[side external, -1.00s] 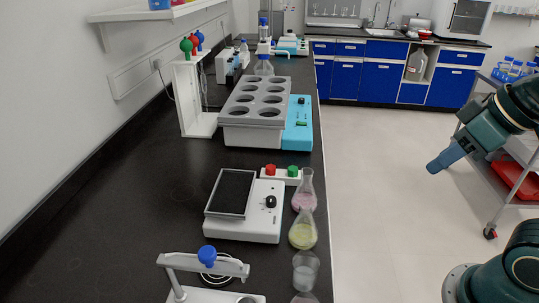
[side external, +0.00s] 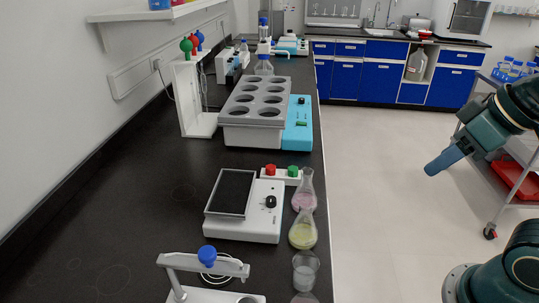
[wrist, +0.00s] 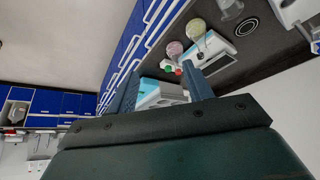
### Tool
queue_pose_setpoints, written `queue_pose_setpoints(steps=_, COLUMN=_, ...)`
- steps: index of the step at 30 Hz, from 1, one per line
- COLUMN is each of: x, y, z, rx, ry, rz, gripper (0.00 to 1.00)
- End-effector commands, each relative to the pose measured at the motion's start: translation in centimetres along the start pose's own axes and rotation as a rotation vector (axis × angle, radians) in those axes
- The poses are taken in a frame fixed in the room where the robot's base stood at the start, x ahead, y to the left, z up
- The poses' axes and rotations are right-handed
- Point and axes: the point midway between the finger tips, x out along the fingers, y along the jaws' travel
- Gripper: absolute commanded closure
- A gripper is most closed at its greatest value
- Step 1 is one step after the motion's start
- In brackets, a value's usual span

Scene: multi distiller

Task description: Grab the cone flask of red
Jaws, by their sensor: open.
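The cone flask of red (side external: 304,198) holds a pinkish-red liquid and stands upright at the right edge of the black bench. In the wrist view the red flask (wrist: 175,48) shows beyond the fingertips. A cone flask of yellow-green liquid (side external: 302,235) stands just in front of it in the side view, partly overlapping it; this yellow flask also shows in the wrist view (wrist: 197,28). My gripper (side external: 431,169) is in the air over the floor, right of the bench and well apart from the flasks. In the wrist view my gripper (wrist: 162,72) has its fingers apart with nothing held.
A clear beaker (side external: 305,272) stands in front of the flasks. A white device with a dark plate (side external: 245,228) is left of them, and a red-and-green button box (side external: 281,174) is behind. A grey rack (side external: 255,128) stands farther back. Open floor lies between bench and arm.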

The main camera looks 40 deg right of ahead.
Motion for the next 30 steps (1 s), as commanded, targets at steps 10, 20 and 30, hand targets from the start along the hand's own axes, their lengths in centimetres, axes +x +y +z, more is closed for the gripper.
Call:
queue_pose_setpoints(steps=10, x=0.0, y=0.0, z=-0.6, rx=0.049, ry=-0.011, rz=-0.001, gripper=0.49)
queue_pose_setpoints(steps=20, x=0.4, y=-0.3, z=-4.3, rx=0.373, ry=-0.082, rz=0.009, gripper=0.49)
queue_pose_setpoints(steps=30, x=2.1, y=-0.9, z=-9.3, rx=0.828, ry=-0.172, rz=0.064, gripper=0.49)
